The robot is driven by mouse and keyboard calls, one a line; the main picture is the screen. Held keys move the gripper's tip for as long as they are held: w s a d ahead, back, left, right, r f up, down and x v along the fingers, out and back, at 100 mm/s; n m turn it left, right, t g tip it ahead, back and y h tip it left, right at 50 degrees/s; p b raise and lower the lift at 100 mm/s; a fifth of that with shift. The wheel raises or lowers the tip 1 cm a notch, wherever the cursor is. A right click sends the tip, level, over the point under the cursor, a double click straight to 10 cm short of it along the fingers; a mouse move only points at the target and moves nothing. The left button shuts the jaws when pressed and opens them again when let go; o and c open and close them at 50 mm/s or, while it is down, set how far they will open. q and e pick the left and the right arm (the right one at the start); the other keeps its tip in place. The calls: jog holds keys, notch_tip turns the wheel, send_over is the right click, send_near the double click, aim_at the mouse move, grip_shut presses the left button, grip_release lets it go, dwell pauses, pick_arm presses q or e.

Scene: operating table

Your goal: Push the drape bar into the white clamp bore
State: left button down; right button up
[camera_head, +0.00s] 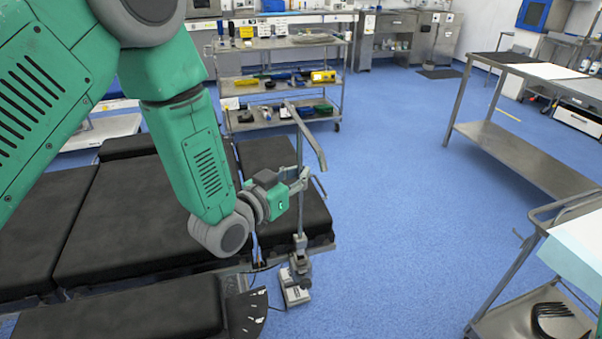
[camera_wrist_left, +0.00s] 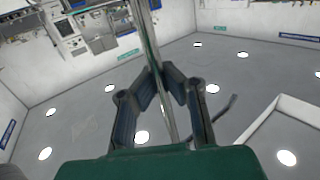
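The drape bar (camera_head: 299,146) is a thin metal rod, upright, with a bent arm at its top that slopes down to the right. My left gripper (camera_head: 303,178) is shut around its upright part at the table's right edge. In the left wrist view the bar (camera_wrist_left: 152,45) passes between the fingers, whose tips (camera_wrist_left: 161,72) close in on it. The white clamp (camera_head: 295,287) with grey parts sits below the bar beside the table. The bar's lower end meets the grey top of the clamp; I cannot tell whether it is inside the bore. My right gripper is not in view.
The black-padded operating table (camera_head: 130,215) lies under my left arm. A shelf cart (camera_head: 285,95) with tools stands behind. Steel tables (camera_head: 520,150) and a cart (camera_head: 510,318) stand at the right. The blue floor (camera_head: 400,220) between them is clear.

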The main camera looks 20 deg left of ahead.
pick_arm(q)
jog(key=shift+f+b, duration=0.95)
jog(key=shift+f, duration=0.5)
jog(key=c, duration=1.6)
grip_release()
jog(key=shift+c, duration=0.2)
jog(key=v, duration=1.2)
